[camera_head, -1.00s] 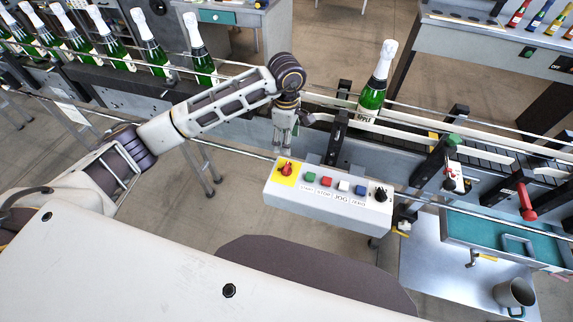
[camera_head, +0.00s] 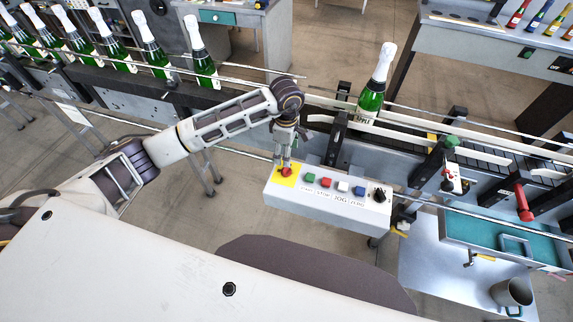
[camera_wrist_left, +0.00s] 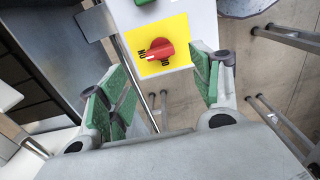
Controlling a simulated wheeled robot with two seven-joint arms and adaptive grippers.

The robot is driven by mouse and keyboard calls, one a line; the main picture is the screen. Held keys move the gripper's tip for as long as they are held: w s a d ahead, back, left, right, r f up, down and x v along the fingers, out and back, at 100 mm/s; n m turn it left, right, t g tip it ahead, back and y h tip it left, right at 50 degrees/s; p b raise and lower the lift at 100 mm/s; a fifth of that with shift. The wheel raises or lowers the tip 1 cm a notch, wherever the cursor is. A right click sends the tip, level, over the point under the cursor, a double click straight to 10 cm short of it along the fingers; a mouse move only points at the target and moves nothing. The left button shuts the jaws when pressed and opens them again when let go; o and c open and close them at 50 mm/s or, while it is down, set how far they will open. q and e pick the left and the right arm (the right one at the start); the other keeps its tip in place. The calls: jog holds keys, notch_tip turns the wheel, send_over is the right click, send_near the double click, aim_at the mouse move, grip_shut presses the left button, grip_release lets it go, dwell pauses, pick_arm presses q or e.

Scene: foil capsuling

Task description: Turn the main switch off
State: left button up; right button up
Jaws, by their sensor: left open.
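The main switch (camera_head: 287,172) is a red rotary knob on a yellow plate at the left end of the white control box (camera_head: 325,205). In the left wrist view the red knob (camera_wrist_left: 152,50) lies beyond the fingertips, its grip bar roughly crosswise with a slight tilt. My left gripper (camera_head: 282,161) is open, pointing down right at the switch. In the left wrist view its green-padded fingers (camera_wrist_left: 163,78) are spread to either side below the knob, with nothing between them. Contact with the knob cannot be told from the head view. My right gripper is not in view.
Right of the switch, the box carries green (camera_head: 309,177), red (camera_head: 325,182), white and blue buttons and a black knob (camera_head: 380,195). The conveyor runs behind, with a green bottle (camera_head: 371,98) on it. A mug (camera_head: 512,292) stands at lower right.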

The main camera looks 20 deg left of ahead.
aim_at(287, 170)
pick_arm(q)
jog(key=shift+f+p, duration=0.8)
jog(key=shift+f, duration=3.4)
jog(key=c, duration=1)
